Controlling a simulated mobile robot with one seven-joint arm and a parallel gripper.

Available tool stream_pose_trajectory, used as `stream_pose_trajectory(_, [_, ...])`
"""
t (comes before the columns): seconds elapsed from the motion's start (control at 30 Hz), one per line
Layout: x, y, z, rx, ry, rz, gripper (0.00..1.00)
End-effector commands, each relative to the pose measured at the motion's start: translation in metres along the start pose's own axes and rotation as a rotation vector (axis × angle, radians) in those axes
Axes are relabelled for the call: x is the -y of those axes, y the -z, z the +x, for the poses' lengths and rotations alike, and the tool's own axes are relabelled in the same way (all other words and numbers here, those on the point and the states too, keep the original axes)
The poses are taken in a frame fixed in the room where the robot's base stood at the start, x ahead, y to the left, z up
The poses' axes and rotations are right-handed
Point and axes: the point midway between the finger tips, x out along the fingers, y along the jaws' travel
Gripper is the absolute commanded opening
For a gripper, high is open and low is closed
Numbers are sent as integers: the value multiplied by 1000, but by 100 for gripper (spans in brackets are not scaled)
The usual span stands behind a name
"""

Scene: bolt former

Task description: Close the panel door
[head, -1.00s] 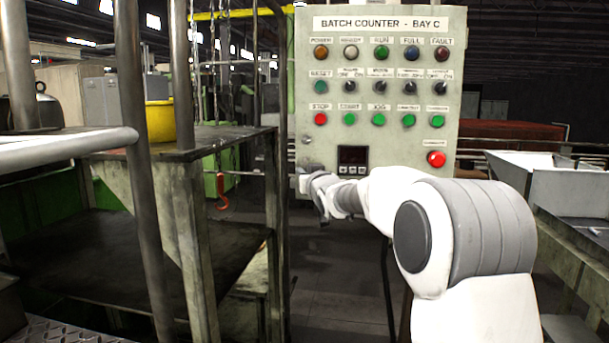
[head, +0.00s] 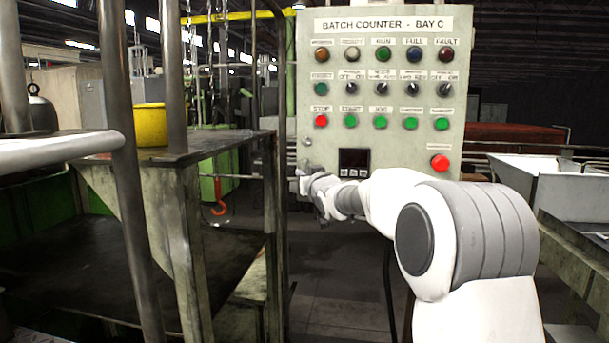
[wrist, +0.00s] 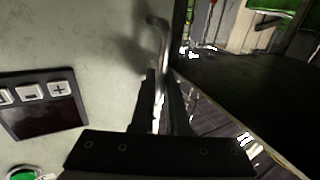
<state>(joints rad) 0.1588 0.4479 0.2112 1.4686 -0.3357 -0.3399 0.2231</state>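The panel door (head: 400,140) is the pale grey front of the box labelled "BATCH COUNTER - BAY C". It faces me in the head view, and its surface fills the left of the wrist view (wrist: 70,40). A bent metal handle (wrist: 160,35) stands out from the door near its edge. My gripper (wrist: 161,95) has a dark finger on either side of the handle, with little gap, and looks shut on it. In the head view my gripper (head: 308,178) is at the door's lower left edge, where the handle is hard to make out. I cannot tell whether the door is fully against its box.
A small dark display (head: 354,160) and a red button (head: 440,162) are low on the door. A metal frame with a shelf (head: 90,250) and upright posts fills the left. A pale metal trough (head: 570,190) stands at the right. Floor shows below the panel.

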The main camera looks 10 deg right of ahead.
Motion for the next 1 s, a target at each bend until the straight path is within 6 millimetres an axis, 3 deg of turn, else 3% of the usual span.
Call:
stream_pose_trajectory(0.03, [-3, 5, 0, -11, -3, -2, 16])
stream_pose_trajectory(0.2, [-3, 4, 0, -9, -4, -2, 42])
stream_pose_trajectory(0.67, [-6, 2, -4, -4, -9, -1, 42])
stream_pose_trajectory(1.0, [-2, 2, -53, -6, -5, -3, 42])
